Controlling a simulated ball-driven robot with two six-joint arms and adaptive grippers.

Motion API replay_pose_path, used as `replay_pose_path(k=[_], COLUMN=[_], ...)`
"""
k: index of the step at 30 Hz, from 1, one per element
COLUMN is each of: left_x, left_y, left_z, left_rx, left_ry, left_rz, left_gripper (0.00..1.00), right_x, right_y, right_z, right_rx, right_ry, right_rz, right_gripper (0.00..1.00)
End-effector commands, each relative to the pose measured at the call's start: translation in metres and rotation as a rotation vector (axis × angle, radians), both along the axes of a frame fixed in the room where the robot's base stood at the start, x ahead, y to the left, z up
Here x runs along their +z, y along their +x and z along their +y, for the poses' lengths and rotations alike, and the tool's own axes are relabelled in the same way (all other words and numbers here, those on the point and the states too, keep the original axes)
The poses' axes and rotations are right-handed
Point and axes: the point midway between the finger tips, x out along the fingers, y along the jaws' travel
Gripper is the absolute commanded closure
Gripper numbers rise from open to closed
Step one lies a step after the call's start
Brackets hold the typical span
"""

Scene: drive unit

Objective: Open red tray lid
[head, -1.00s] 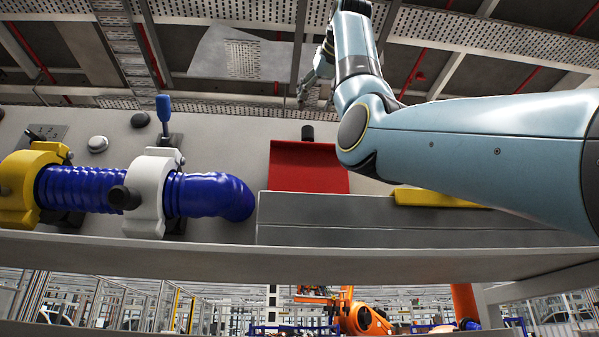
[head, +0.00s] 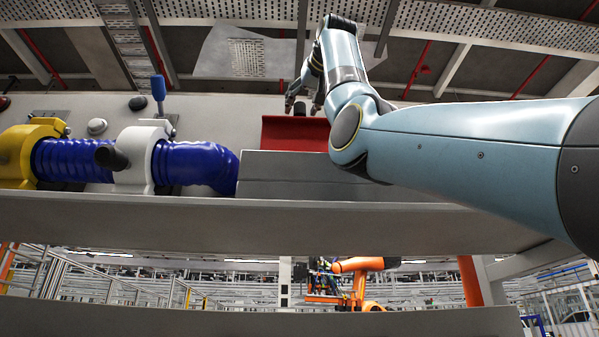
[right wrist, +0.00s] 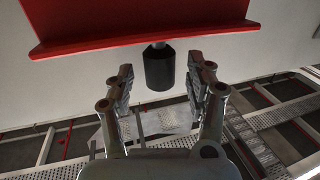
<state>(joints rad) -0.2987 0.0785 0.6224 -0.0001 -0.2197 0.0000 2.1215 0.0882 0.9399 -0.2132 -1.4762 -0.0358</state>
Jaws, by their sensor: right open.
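The red tray lid (head: 290,134) stands above the grey tray box in the head view, its right part hidden by my right arm. In the right wrist view the red lid (right wrist: 140,20) fills the top, with a black cylindrical knob (right wrist: 159,68) on a short stem at its edge. My right gripper (head: 303,106) is over the top of the lid in the head view. In the right wrist view its two fingers (right wrist: 160,92) are apart, one on each side of the knob and not visibly touching it. My left gripper is not in view.
The grey tray box (head: 300,172) sits on a grey shelf (head: 250,218). A pale panel (head: 228,130) stands behind.

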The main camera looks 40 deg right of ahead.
Motion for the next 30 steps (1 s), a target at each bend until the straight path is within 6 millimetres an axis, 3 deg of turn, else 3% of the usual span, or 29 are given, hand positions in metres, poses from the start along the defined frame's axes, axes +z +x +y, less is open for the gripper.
replay_pose_path(k=[6, 16, 28, 30], left_x=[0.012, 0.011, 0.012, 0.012], left_y=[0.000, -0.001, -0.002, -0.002], left_z=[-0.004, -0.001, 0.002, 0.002], left_rx=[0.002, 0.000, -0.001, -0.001], left_ry=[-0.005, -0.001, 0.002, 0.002], left_rz=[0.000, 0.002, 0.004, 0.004], left_gripper=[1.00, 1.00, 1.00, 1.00], right_x=[0.001, -0.001, 0.000, 0.000], right_y=[0.023, 0.026, 0.026, 0.025], right_z=[-0.007, -0.008, -0.008, -0.008], right_rx=[0.000, 0.000, 0.000, 0.000], right_ry=[0.001, 0.001, 0.000, 0.000], right_rz=[0.001, -0.001, -0.001, -0.001], right_gripper=[0.45, 0.47, 0.99, 1.00])
